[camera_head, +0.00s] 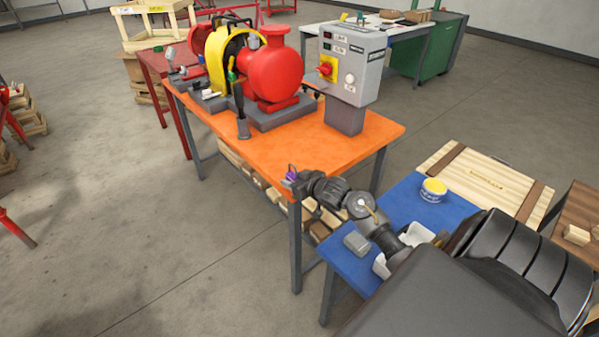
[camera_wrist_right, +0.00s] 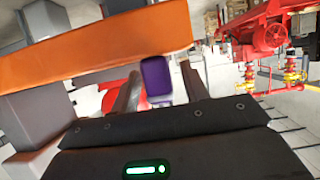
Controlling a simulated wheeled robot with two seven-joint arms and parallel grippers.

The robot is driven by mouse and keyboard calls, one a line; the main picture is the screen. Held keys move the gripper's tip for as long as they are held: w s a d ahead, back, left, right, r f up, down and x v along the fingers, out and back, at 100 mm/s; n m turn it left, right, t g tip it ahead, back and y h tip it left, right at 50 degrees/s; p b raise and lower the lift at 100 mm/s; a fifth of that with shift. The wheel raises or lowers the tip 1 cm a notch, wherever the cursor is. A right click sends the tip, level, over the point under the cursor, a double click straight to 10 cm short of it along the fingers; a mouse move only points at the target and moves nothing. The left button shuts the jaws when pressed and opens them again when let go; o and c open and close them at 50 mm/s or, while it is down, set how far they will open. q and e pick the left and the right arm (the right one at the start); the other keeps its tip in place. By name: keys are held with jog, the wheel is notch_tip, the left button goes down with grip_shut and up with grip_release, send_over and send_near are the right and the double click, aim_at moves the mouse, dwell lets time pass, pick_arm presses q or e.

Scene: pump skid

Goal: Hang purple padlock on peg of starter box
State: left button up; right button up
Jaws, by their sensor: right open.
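The small purple padlock (camera_head: 291,173) shows at the tip of my right gripper (camera_head: 294,181), by the near edge of the orange table. In the right wrist view the padlock (camera_wrist_right: 156,77) appears between the two fingers of my open right gripper (camera_wrist_right: 158,88). I cannot tell whether it touches either finger or what bears it; its shackle is not clear. The grey starter box (camera_head: 352,68) stands on a grey post on the orange table, with a red and yellow switch and several labels. I cannot make out its peg. My left gripper is not in view.
The orange table (camera_head: 330,155) also carries a red and yellow pump (camera_head: 273,68). Its edge (camera_wrist_right: 100,45) lies close to my right gripper. A blue table (camera_head: 405,200) at the right holds a yellow-topped tub (camera_head: 433,189), a grey block (camera_head: 356,243) and white bins.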

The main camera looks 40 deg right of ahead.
jog(key=v, duration=1)
jog(key=shift+s+a+f, duration=0.15)
jog(key=shift+s+a, duration=0.15)
jog(key=shift+s, duration=0.2)
jog(key=a+f+g+y, duration=0.1)
jog(key=a+f, duration=0.4)
jog(key=f, duration=0.2)
jog(key=a+f+y, duration=0.1)
jog(key=a+f, duration=0.3)
jog(key=f, duration=0.3)
jog(key=s+a+f+g, duration=0.2)
jog(key=s+f, duration=0.2)
jog(key=f, duration=0.4)
jog(key=s+a+f+g, duration=0.1)
jog(key=s+a+f, duration=0.15)
jog(key=f, duration=0.55)
jog(key=s+a+f+n+g+h, duration=0.1)
jog(key=s+f+g, duration=0.3)
jog(key=s+f, duration=0.95)
jog(key=s+a+f+n+g, duration=0.1)
jog(key=s+f, duration=0.4)
jog(key=s, duration=0.6)
jog(key=s+a+f+g, duration=0.2)
jog(key=s+f, duration=0.3)
jog(key=s, duration=0.6)
jog(key=shift+s+f+n+g+h, duration=0.25)
jog(key=shift+f+n+g+h, duration=0.15)
jog(key=shift+g, duration=0.4)
jog(key=shift+o, duration=0.4)
jog(key=shift+a, duration=0.1)
